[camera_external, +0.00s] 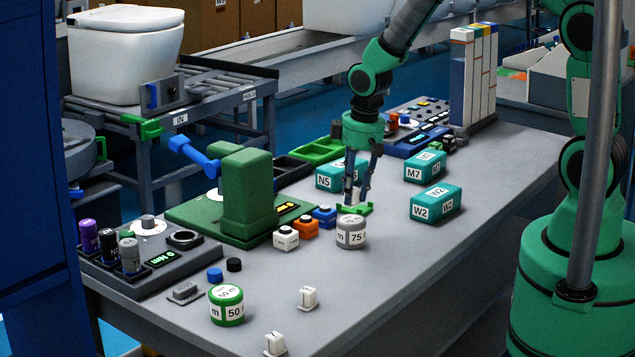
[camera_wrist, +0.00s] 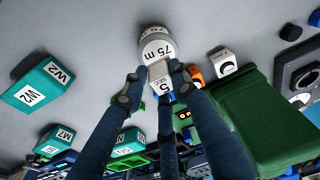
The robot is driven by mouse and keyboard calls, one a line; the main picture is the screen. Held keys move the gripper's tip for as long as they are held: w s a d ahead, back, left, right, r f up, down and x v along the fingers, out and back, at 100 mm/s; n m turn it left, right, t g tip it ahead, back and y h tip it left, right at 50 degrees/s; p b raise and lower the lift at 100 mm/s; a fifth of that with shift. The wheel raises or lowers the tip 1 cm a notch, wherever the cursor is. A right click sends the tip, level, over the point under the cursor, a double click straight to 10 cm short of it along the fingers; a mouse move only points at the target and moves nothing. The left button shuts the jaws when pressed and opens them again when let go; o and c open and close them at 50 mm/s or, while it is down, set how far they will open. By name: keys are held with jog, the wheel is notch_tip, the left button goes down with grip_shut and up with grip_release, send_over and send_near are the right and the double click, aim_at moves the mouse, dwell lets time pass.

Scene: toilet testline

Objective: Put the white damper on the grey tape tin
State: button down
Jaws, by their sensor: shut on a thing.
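The grey tape tin (camera_external: 351,234), marked 75 m, stands upright on the bench; in the wrist view it is a round grey tin (camera_wrist: 157,42) with a white label. My gripper (camera_external: 357,197) points down just above and behind the tin. It is shut on the white damper (camera_wrist: 160,75), a small white block with SEC 5 lettering, between its fingertips (camera_wrist: 155,82). The damper overlaps the tin's lower edge in the wrist view. In the external view the fingers mostly hide it, and I cannot tell whether it touches the tin.
White (camera_external: 286,238), orange (camera_external: 306,227) and blue (camera_external: 324,215) blocks stand left of the tin beside a green press (camera_external: 246,195). Teal boxes (camera_external: 435,203) stand to the right. A green tin (camera_external: 227,304) and white pieces (camera_external: 307,297) are in front.

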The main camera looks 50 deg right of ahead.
aim_at(353, 202)
jog(key=shift+f+b, duration=0.45)
jog(key=shift+f, duration=1.3)
jog(key=shift+f, duration=0.15)
jog(key=c, duration=1.4)
grip_release()
jog(key=shift+o, duration=0.2)
notch_tip(353, 202, up, 12)
jog(key=s+p, duration=0.2)
jog(key=shift+r, duration=0.2)
